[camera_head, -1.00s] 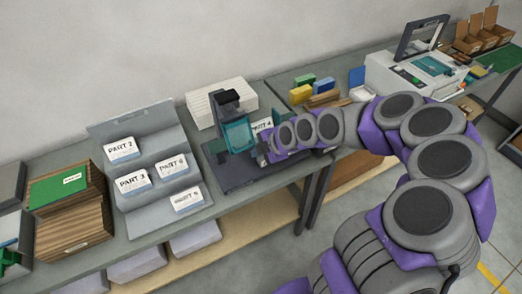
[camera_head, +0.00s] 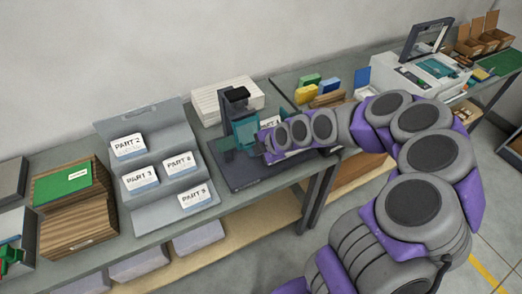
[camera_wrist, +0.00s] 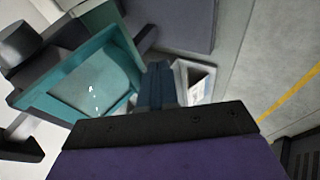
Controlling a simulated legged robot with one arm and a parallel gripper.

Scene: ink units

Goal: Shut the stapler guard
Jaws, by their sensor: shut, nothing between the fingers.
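The stapler (camera_head: 236,108) stands on a dark base plate on the bench, with a dark head on an upright. Its teal guard (camera_head: 245,130) has a clear pane and hangs at the front; in the wrist view the guard (camera_wrist: 95,85) fills the left side. My gripper (camera_head: 266,145) is right beside the guard, at its right side. In the wrist view the shut fingers (camera_wrist: 158,85) lie just right of the guard's frame; I cannot tell if they touch it. A card marked Part 4 (camera_head: 270,122) lies behind my gripper, partly hidden.
A grey stepped rack (camera_head: 150,125) holds several part cards to the left. A white stack (camera_head: 227,97) stands behind the stapler. Yellow, green and blue blocks (camera_head: 306,92) sit to the right. The bench front edge runs below my gripper.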

